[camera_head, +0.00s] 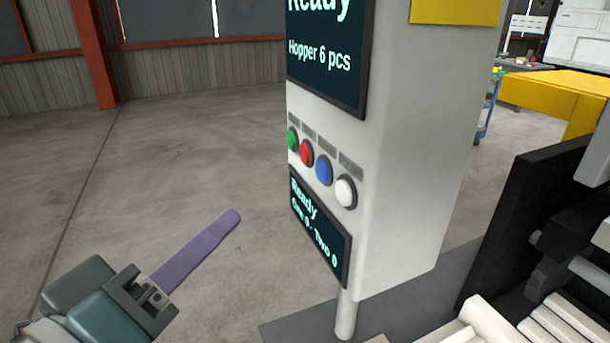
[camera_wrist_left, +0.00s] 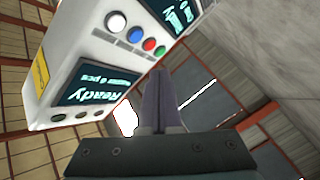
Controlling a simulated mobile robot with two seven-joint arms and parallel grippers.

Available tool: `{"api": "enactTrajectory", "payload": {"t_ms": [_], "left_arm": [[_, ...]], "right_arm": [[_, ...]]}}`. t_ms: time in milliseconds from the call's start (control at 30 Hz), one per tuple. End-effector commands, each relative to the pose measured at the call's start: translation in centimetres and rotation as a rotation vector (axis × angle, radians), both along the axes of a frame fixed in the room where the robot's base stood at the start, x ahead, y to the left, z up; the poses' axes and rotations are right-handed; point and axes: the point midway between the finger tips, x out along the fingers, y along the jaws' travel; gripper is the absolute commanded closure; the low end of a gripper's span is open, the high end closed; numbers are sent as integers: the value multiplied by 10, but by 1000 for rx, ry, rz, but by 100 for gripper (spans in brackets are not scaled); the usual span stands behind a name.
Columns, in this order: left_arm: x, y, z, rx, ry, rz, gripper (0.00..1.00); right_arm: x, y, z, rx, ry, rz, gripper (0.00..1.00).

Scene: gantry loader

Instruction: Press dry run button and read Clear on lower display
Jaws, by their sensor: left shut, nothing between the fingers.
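The white control box carries an upper display (camera_head: 327,52) reading "Ready" and "Hopper 6 pcs". Below it is a row of buttons: green (camera_head: 292,139), red (camera_head: 306,153), blue (camera_head: 324,171) and white (camera_head: 346,191). Their small labels are unreadable, so I cannot tell which is dry run. The lower display (camera_head: 320,232) reads "Ready", with a line that looks like "One 0 · Two 0". My left gripper (camera_head: 232,218) is shut and empty, left of the lower display and apart from the box. In the left wrist view its fingers (camera_wrist_left: 158,75) point towards the box, and the white button (camera_wrist_left: 116,21) shows.
The box stands on a pole (camera_head: 346,315). A black panel (camera_head: 515,225) and white slatted machine parts (camera_head: 560,320) are at the lower right. A yellow beam (camera_head: 560,90) is behind at the right. The floor left of the box is clear.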

Motion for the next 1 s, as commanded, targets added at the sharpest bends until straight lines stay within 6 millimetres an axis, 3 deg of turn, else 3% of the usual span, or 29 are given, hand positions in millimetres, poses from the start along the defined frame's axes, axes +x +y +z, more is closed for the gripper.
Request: {"api": "enactTrajectory", "payload": {"t_ms": [367, 800, 1000], "left_arm": [[3, -8, -1, 0, 2, 1, 100], [21, -64, -1, -2, 1, 2, 100], [26, -79, 0, 1, 2, 2, 100]], "right_arm": [[0, 0, -3, 0, 1, 0, 5], [0, 0, -24, 0, 1, 0, 5], [0, 0, -27, 0, 1, 0, 5]]}}
